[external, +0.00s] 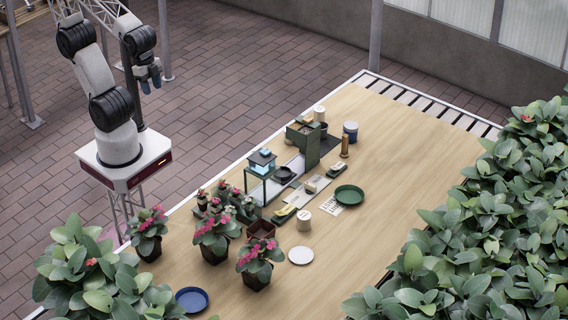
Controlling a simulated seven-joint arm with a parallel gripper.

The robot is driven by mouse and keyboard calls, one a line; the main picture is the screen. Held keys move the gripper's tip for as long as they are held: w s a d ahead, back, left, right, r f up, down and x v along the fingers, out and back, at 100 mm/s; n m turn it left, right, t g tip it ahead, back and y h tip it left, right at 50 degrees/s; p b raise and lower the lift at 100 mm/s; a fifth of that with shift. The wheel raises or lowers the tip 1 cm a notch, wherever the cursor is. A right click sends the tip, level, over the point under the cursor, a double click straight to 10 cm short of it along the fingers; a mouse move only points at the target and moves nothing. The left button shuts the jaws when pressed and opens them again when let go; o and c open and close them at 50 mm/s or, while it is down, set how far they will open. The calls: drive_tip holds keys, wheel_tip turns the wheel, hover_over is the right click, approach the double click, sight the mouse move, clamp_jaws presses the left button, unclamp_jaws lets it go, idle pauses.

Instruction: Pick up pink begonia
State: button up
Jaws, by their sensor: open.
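Several potted begonias with pink flowers and green leaves in dark pots stand on the near left part of the wooden table (390,150). One pink begonia (257,257) is nearest the camera, another (213,233) is in the middle, and a third (147,230) is at the left edge. Which one the task means cannot be told. My gripper (151,84) is open and empty, pointing down, high above the floor side of the table and well apart from the plants.
A green lantern-like stand (261,178), a taller green device (303,140), a green plate (349,195), a white plate (300,255) and a blue plate (191,299) are on the table. Dense leafy plants (480,220) cover the right side. The far table area is clear.

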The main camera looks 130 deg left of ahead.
drive_tip(key=o, duration=1.1)
